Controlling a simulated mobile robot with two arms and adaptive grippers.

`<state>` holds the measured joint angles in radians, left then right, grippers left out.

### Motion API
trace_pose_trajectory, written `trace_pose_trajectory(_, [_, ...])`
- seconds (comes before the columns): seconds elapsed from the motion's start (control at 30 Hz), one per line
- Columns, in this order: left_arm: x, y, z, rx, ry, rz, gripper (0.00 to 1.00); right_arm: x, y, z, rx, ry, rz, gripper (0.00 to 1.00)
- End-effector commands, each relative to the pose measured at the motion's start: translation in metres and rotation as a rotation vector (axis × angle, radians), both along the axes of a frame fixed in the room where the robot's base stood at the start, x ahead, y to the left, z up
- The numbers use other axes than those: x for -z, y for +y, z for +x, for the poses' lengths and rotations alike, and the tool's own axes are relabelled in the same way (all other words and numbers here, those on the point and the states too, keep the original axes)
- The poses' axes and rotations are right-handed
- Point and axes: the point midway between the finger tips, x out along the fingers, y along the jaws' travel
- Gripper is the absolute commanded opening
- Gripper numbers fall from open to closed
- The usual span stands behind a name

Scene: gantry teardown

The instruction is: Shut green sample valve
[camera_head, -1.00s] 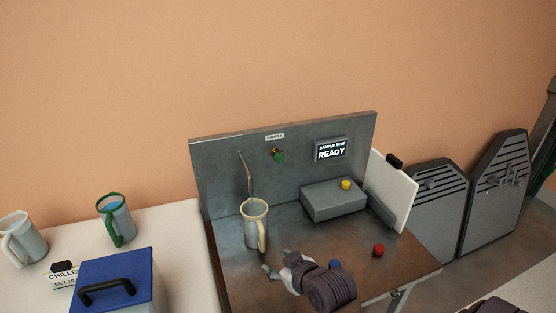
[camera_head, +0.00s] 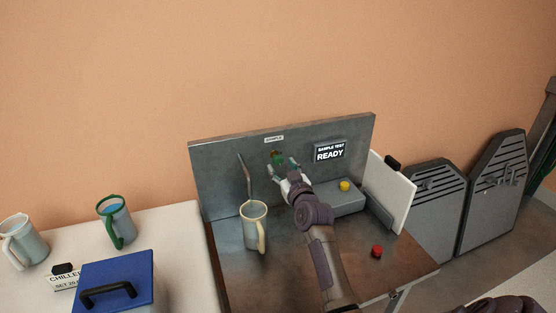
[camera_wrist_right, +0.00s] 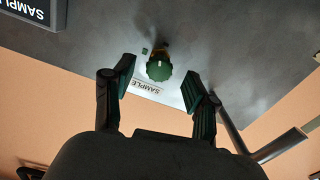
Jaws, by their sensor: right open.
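The green sample valve (camera_head: 277,155) is a small green knob on the grey back panel (camera_head: 225,170), under the SAMPLE label (camera_head: 274,139). It also shows in the right wrist view (camera_wrist_right: 159,70), ahead of and between the open fingers. My right gripper (camera_head: 284,169) is open, just in front of and below the valve. In the right wrist view my right gripper (camera_wrist_right: 160,90) has a gap on both sides of the knob and holds nothing. A cream-handled jug (camera_head: 254,225) stands on the bench below the bent spout (camera_head: 246,175). My left gripper is not in view.
A display (camera_head: 329,151) reads SAMPLE TEST READY. A grey box with a yellow button (camera_head: 345,185) and a red button (camera_head: 377,251) are to the right. A blue-lidded box (camera_head: 115,280) and two jugs stand on the left table.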

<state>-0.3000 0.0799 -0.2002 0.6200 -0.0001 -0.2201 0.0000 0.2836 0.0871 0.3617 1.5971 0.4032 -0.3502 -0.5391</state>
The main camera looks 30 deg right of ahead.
Motion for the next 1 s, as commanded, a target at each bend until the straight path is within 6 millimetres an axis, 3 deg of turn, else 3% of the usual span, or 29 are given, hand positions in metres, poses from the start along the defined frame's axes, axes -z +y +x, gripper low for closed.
trace_pose_trajectory(0.23, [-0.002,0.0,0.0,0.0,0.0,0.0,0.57,0.0,-0.008,0.033,0.0,0.0,-0.001,0.57])
trace_pose_trajectory(0.63, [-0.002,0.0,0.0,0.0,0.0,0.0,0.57,0.0,-0.01,0.039,0.0,0.001,-0.001,0.57])
trace_pose_trajectory(1.0, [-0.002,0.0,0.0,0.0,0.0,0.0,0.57,0.0,-0.009,0.039,0.0,0.001,-0.001,0.0])
